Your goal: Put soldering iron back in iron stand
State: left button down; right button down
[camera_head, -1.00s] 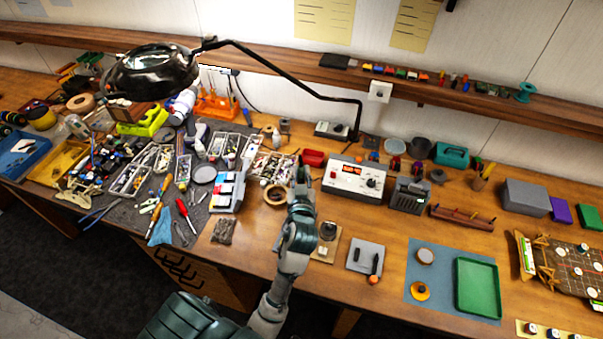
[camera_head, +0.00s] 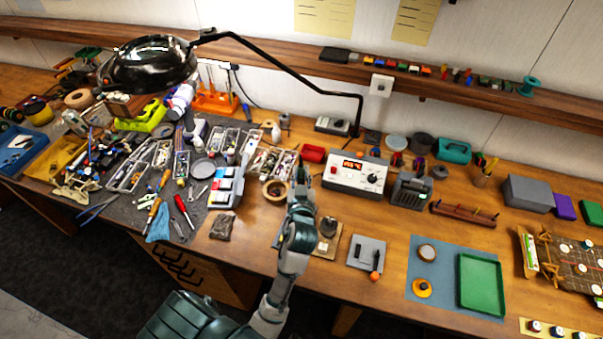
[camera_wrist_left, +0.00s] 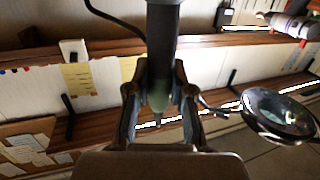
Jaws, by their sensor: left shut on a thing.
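My left gripper (camera_head: 301,188) is over the bench in front of the grey soldering station (camera_head: 357,176), seen mostly from behind its arm. In the left wrist view the left gripper (camera_wrist_left: 158,100) is shut on a dark cylindrical handle with a greenish end (camera_wrist_left: 160,50), which looks like the soldering iron. Its far end runs out of the picture. A grey square base with black parts and an orange ball (camera_head: 366,252) lies right of my forearm and may be the iron stand; I cannot tell for sure. My right gripper is not in view.
A magnifier lamp (camera_head: 150,65) reaches over the left side, above crowded trays and tools. A ribbed dark box (camera_head: 411,190) stands right of the station. A blue mat (camera_head: 425,285) with a green tray (camera_head: 481,284) lies at the front right. Bare wood shows between them.

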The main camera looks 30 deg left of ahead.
pick_arm(q)
jog(key=shift+f+b, duration=0.95)
jog(key=shift+f, duration=0.45)
jog(key=c, duration=0.9)
grip_release()
jog(key=shift+c, duration=0.2)
jog(key=v, duration=0.7)
jog(key=shift+s+d, duration=0.2)
jog(key=shift+d, duration=0.05)
jog(key=shift+a, duration=0.1)
